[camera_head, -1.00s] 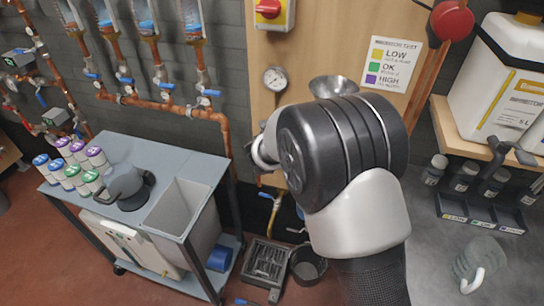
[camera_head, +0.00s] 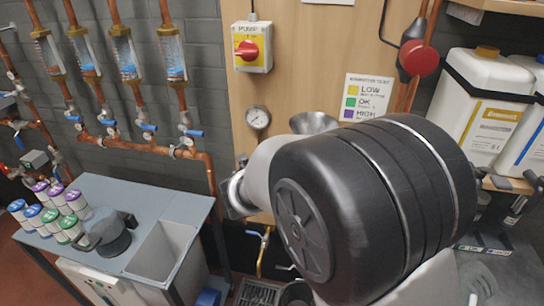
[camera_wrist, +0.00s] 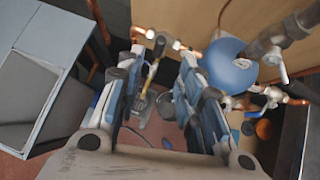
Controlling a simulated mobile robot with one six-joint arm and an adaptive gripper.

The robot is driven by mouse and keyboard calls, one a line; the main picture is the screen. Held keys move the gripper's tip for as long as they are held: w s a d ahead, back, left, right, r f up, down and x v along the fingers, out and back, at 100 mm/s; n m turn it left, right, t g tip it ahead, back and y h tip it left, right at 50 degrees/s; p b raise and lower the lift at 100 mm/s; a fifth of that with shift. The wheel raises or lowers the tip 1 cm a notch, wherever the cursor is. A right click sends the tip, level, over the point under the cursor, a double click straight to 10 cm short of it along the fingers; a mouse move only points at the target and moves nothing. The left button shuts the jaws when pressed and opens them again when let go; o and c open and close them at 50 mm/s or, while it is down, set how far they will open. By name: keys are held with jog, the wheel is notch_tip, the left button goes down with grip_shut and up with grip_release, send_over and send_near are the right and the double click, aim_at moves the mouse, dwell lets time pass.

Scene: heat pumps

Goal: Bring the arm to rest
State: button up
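My arm (camera_head: 375,190), with a large black joint and white links, fills the right middle of the head view. A grey and white part of its wrist (camera_head: 238,192) shows left of the joint, in front of the wooden panel; the fingers cannot be made out there. In the wrist view my gripper (camera_wrist: 163,72) is open. Its two blue-grey fingers stand apart with nothing held between them. The floor and some pipes show through the gap.
A grey cart (camera_head: 100,195) with several capped bottles stands at left. The wooden panel (camera_head: 300,75) carries a pump switch (camera_head: 251,47), a gauge (camera_head: 258,117) and a funnel (camera_head: 313,123). White canisters (camera_head: 485,105) stand at right. A blue round vessel (camera_wrist: 230,67) is near the right finger.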

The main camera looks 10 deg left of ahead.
jog(key=s+d+r+m+h, duration=0.2)
jog(key=s+d+r+m, duration=0.15)
jog(key=d+m, duration=0.4)
jog(key=s+d+r+m+g+h, duration=0.15)
jog(key=d+r+m, duration=0.35)
jog(key=d, duration=0.5)
jog(key=s+d+r+m+t+h, duration=0.1)
jog(key=s+d+r+m, duration=0.3)
jog(key=d+m, duration=0.35)
jog(key=s+d+m+g, duration=0.3)
jog(key=s+d+m, duration=0.4)
jog(key=s+m, duration=0.45)
jog(key=s+a+m+y, duration=0.1)
jog(key=s+m+y, duration=0.2)
jog(key=s+m, duration=0.3)
jog(key=s, duration=0.5)
jog(key=shift+a+f+g, duration=0.35)
jog(key=shift+f, duration=0.05)
